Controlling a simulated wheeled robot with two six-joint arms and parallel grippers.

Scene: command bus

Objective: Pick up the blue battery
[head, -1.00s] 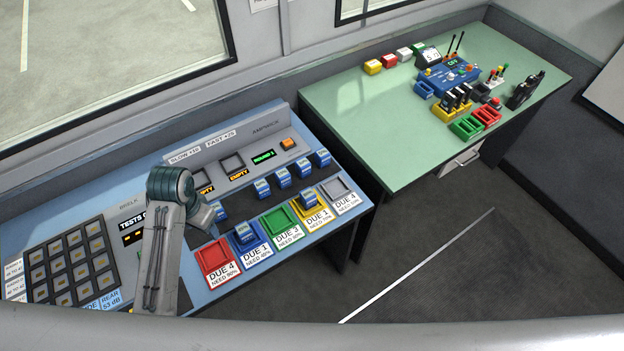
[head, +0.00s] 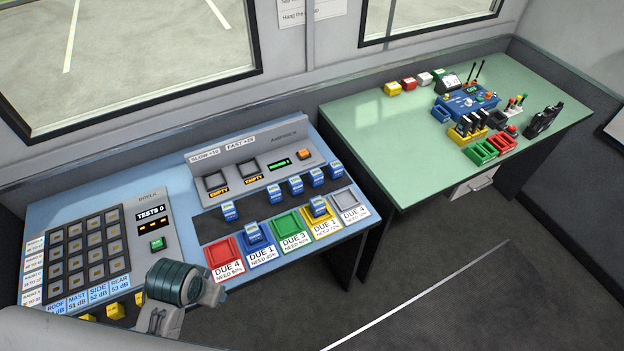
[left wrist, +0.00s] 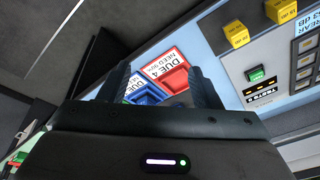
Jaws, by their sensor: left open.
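Several blue batteries with white labels stand on the console. One battery (head: 229,210) is at the left of the dark strip, and a row of others (head: 295,185) runs to its right. One battery (head: 254,234) sits in the blue tray and one (head: 319,207) in the yellow tray. Which one is meant, I cannot tell. My left gripper (left wrist: 160,86) is open and empty in the left wrist view, with the red tray (left wrist: 172,76) and blue tray (left wrist: 147,92) seen between its fingers. In the head view its fingers are not clear. My right gripper is not in view.
The red tray (head: 222,252), green tray (head: 289,225) and grey tray (head: 345,201) line the console's front edge. A button grid (head: 88,250) lies left. Yellow blocks (head: 116,311) sit near my left arm. A green table (head: 378,140) stands right, with open floor in front.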

